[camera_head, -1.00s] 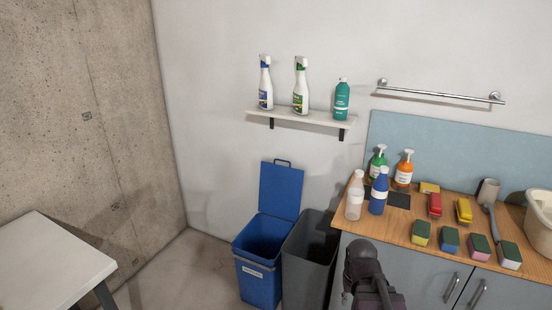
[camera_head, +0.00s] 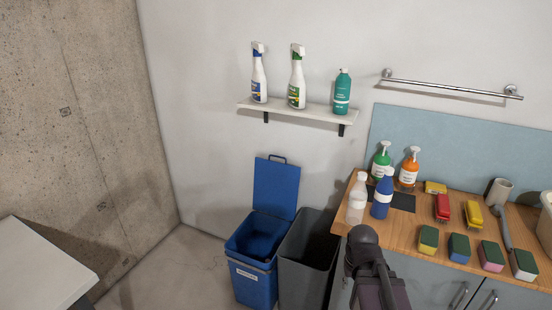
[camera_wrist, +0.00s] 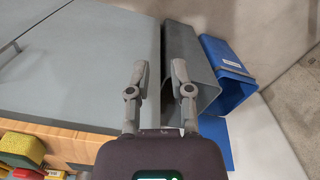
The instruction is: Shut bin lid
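The blue bin (camera_head: 251,284) stands on the floor against the wall, with its blue lid (camera_head: 276,187) raised upright at the back and a handle loop on top. The bin also shows in the wrist view (camera_wrist: 225,57), right of the grey bin, with part of the lid (camera_wrist: 216,136) below it. My gripper (camera_wrist: 159,70) shows in the wrist view with its two fingers apart and nothing between them. It is to the left of the blue bin there, beside the grey bin, and touches neither lid nor bin as far as I can tell. In the head view the fingers are hidden behind my arm.
An open grey bin (camera_head: 306,266) stands right beside the blue bin. The cabinet with a wooden counter (camera_head: 412,232) at right holds bottles, brushes and sponges. A shelf (camera_head: 300,110) with spray bottles hangs above. A white table (camera_head: 40,265) is at left; floor between is clear.

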